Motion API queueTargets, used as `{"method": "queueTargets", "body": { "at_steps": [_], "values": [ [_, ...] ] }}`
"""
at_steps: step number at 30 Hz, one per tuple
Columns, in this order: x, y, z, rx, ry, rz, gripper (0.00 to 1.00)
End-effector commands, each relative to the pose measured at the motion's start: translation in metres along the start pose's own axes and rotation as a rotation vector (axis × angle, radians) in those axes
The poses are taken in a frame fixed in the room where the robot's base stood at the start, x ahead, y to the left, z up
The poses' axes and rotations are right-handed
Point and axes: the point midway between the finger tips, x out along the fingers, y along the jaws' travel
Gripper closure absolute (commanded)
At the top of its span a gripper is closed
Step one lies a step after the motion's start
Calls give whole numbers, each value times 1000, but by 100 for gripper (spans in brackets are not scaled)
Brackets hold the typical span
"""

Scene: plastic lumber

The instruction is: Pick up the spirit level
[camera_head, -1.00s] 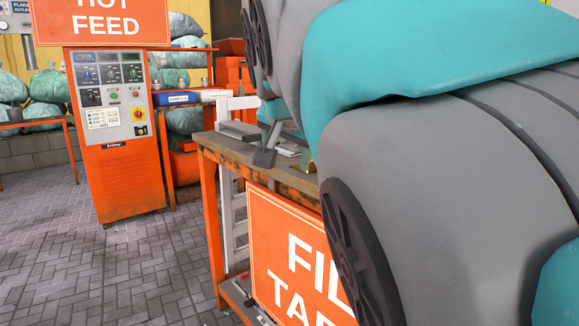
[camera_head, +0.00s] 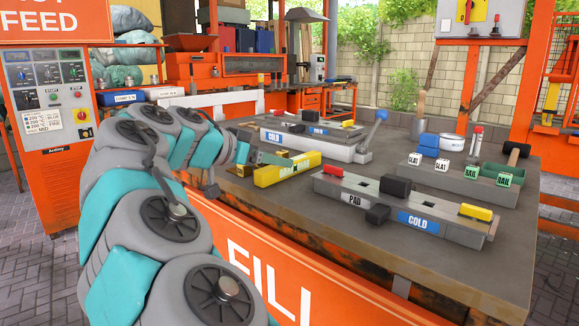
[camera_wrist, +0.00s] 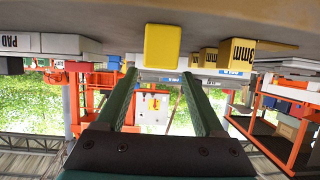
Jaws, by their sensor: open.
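A yellow bar (camera_head: 287,169), which looks like the spirit level, lies on the workbench near its left front part. Dark marks on its side are too small to read. In the wrist view, a yellow block end (camera_wrist: 162,46) stands just beyond the fingertips; I take it to be the bar's end, but cannot be sure. My gripper (camera_wrist: 159,77) is open, with its two green fingers apart and nothing between them. In the head view my gripper (camera_head: 265,156) is beside the bar, partly hidden by my arm.
The workbench (camera_head: 470,262) holds a nearer mould (camera_head: 400,212) with PAD and COLD labels, right of the bar. A second mould (camera_head: 310,143) with a blue-knobbed lever stands behind. The front right bench top is clear.

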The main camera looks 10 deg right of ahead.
Motion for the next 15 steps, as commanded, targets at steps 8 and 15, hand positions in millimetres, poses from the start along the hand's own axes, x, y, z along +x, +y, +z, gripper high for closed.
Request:
{"method": "queueTargets", "body": {
  "at_steps": [8,15],
  "values": [
    [24,2,-2,-1,-3,2,30],
    [57,3,-4,-3,-3,1,30]
  ]
}}
